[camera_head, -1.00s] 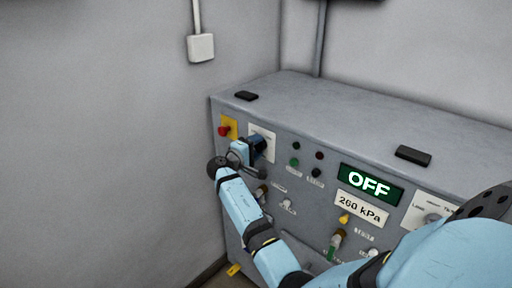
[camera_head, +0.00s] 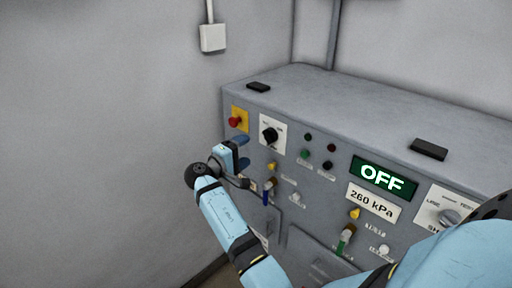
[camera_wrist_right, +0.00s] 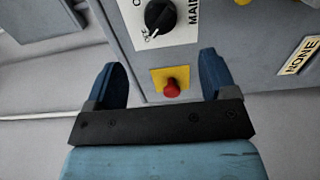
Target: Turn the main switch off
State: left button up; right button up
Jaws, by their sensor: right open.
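The main switch (camera_head: 270,135) is a black knob on a white plate at the upper left of the grey cabinet's front. In the right wrist view the knob (camera_wrist_right: 160,16) is at the top, beside the letters "MAIN"; its pale mark seems to be near the "OFF" lettering. My right gripper (camera_head: 243,152) is open and empty, below left of the switch and apart from it. In the wrist view its two blue fingers (camera_wrist_right: 165,82) stand wide apart. The left gripper is not seen.
A red button on a yellow plate (camera_head: 239,119) sits left of the switch; it also shows between the fingers in the wrist view (camera_wrist_right: 171,87). A green display (camera_head: 384,179) reads "OFF" above a "260 kPa" label (camera_head: 373,202). A blue-handled valve (camera_head: 267,191) is below the switch.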

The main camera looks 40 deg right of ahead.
jog(key=shift+s+a, duration=0.1)
jog(key=shift+a, duration=1.3)
jog(key=s+a+f+n+t+y+p, duration=0.25)
jog(key=s+a+f+t+y, duration=0.2)
jog(key=f, duration=0.45)
jog(key=s+a+f+n+t+y+p, duration=0.25)
jog(key=s+f+y, duration=0.3)
jog(key=f, duration=0.35)
jog(key=s+a+m+t+y+p, duration=0.1)
jog(key=s+a+y, duration=0.4)
jog(key=s, duration=0.5)
jog(key=s+a+f+m+t+y+p, duration=0.1)
jog(key=s+a+m+y+p, duration=0.1)
jog(key=s+a+y, duration=0.4)
jog(key=s+a, duration=0.3)
jog(key=s, duration=0.2)
jog(key=shift+a+p, duration=0.25)
jog(key=shift+p, duration=0.1)
